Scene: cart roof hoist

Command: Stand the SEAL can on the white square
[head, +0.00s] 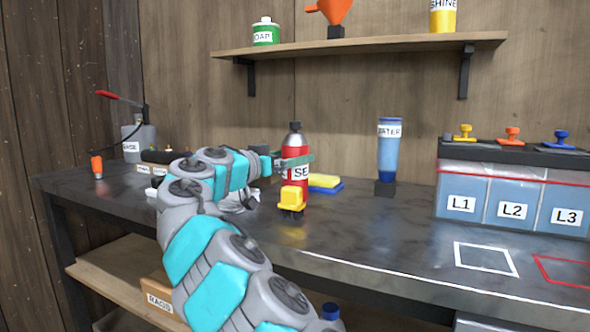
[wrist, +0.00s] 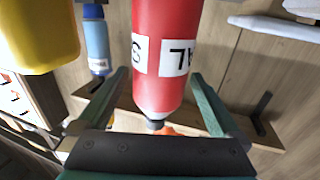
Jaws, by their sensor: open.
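The red SEAL can (head: 296,188) stands upright on the dark bench, with a grey shoulder and dark cap; part of its label reads "SE". My gripper (head: 291,161) is at its upper part. In the wrist view the can (wrist: 170,80) appears upside down between the fingers of my gripper (wrist: 161,74), which are open on either side. I cannot tell whether either finger touches it. The white square (head: 486,260) is an empty painted outline on the bench, to the right of the can.
A yellow object (head: 292,197) stands close in front of the can. A yellow-and-blue sponge (head: 325,184) and the blue WATER bottle (head: 388,150) are to its right. Batteries labelled L1 to L3 (head: 512,190) stand behind the white square. A red outline (head: 565,270) lies beside it.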

